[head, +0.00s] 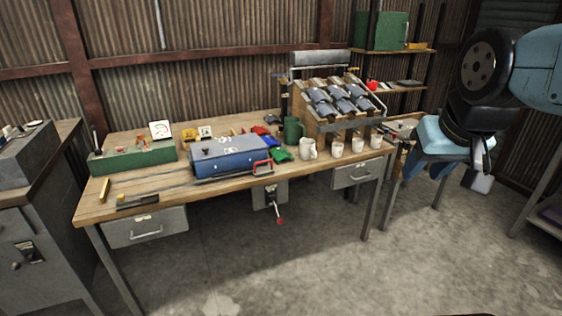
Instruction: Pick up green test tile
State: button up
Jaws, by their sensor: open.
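The green test tile (281,155) looks like a small flat green piece. It lies near the front edge of the wooden workbench (120,205), between the blue box and the white mugs. A red piece (260,130) and a blue piece (271,143) lie just behind it. My gripper (430,170) hangs at the right of the head view, beyond the right end of the bench. It is open, well apart from the tile, and nothing shows between its fingers.
A vise handle (279,220) hangs at the front.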

aim_at(277, 153)
jog(key=u, duration=0.75)
jog(key=i, duration=1.75)
jog(key=z, duration=0.5)
jog(key=k, duration=0.85)
jog(key=z, duration=0.15)
jog(key=i, duration=0.9)
jog(key=u, duration=0.1)
